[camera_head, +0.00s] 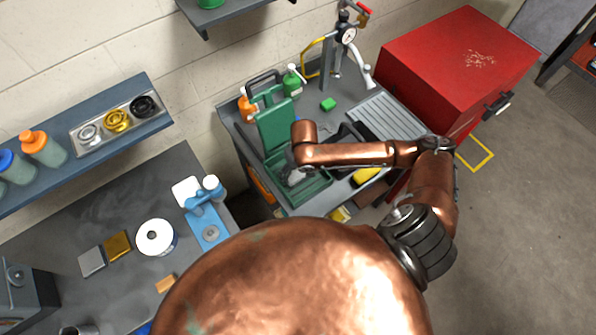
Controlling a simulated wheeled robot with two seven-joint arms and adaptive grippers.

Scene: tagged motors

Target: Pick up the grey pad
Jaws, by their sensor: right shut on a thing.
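A grey square pad (92,261) lies flat on the dark bench at the lower left, beside a gold-brown square pad (118,245). My right arm reaches across to an open green case (275,130) on the other bench. My right gripper (296,178) is low over the case's lower half, far from this grey pad. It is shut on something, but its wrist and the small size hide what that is. My left gripper is not in view.
A white roll (155,237) and a blue device (207,215) stand right of the pads. A shelf (160,120) with bottles and a tray of rings hangs above. A red cabinet (450,60) stands at the right. My copper body covers the bottom middle.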

